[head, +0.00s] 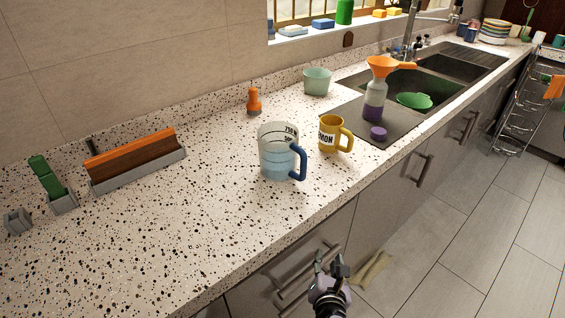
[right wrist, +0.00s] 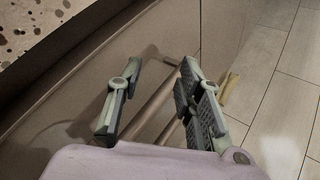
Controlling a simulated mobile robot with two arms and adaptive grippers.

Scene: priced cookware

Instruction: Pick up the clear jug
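The clear jug (head: 273,158) stands upright on the speckled counter in the head view. It has dark measuring marks near its rim, a bluish lower part and a blue handle on its right side. My right gripper (head: 329,264) is below and in front of the counter edge, well apart from the jug. In the right wrist view the right gripper (right wrist: 160,70) is open, with nothing between its fingers. The jug does not show in that view. My left gripper is not in view.
A yellow mug (head: 329,134) stands close to the right of the jug. An orange shaker (head: 254,101) and a pale green bowl (head: 317,81) are behind. Cabinet handles (head: 306,272) are near my right gripper.

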